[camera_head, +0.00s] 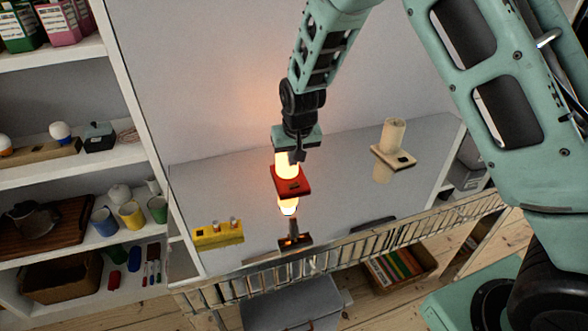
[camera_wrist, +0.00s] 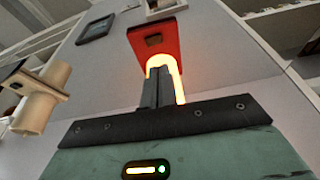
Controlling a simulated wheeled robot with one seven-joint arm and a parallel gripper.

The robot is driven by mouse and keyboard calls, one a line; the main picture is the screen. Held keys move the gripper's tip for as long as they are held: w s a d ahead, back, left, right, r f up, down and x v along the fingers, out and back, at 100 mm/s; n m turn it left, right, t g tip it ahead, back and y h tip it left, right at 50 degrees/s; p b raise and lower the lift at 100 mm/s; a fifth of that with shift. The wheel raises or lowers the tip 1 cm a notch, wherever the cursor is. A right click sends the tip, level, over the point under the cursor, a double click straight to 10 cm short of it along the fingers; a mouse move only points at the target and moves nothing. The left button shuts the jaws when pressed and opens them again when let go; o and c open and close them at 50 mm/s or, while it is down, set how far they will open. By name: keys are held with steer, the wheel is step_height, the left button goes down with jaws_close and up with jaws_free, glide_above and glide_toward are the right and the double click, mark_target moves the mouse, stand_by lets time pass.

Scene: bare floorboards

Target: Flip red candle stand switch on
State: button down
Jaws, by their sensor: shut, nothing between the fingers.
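The red candle stand (camera_head: 303,181) is on the grey surface, with a glowing orange-yellow candle (camera_head: 283,165) on it. A small dark switch (camera_head: 293,186) is on its red base. In the wrist view the red base (camera_wrist: 170,56) and its switch (camera_wrist: 154,40) lie just beyond my fingertips, and the candle glows behind the fingers. My gripper (camera_head: 297,157) is shut and empty, in front of the candle and close to the base. I cannot tell whether it touches the stand. The fingers (camera_wrist: 157,75) hide part of the candle.
A cream candle stand (camera_head: 395,133), unlit, is to the right. A yellow block (camera_head: 217,238) is at the lower left. A slatted rail (camera_head: 330,258) runs along the front edge. Shelves stand at left.

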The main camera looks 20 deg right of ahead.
steer(key=v, duration=0.2)
steer(key=a+v, duration=0.1)
steer(key=v, duration=0.2)
steer(key=shift+a+r, duration=0.1)
stand_by(0.3)
steer(key=s+a+r+n+g+y, duration=0.1)
steer(key=s+a+r+n, duration=0.15)
steer(key=s, duration=0.55)
steer(key=s+a+r+n+g+y, duration=0.1)
steer(key=s+a+r, duration=0.1)
steer(key=s+a, duration=0.35)
steer(key=s+d+r+n, duration=0.1)
steer(key=s+n, duration=0.1)
steer(key=s, duration=0.8)
steer(key=s+d+r+n+g+h, duration=0.1)
steer(key=s+n, duration=0.1)
steer(key=s, duration=0.8)
steer(key=shift+s+d+r+n, duration=0.15)
steer(key=shift+d+r+n, duration=0.05)
steer(key=shift+d+n, duration=0.15)
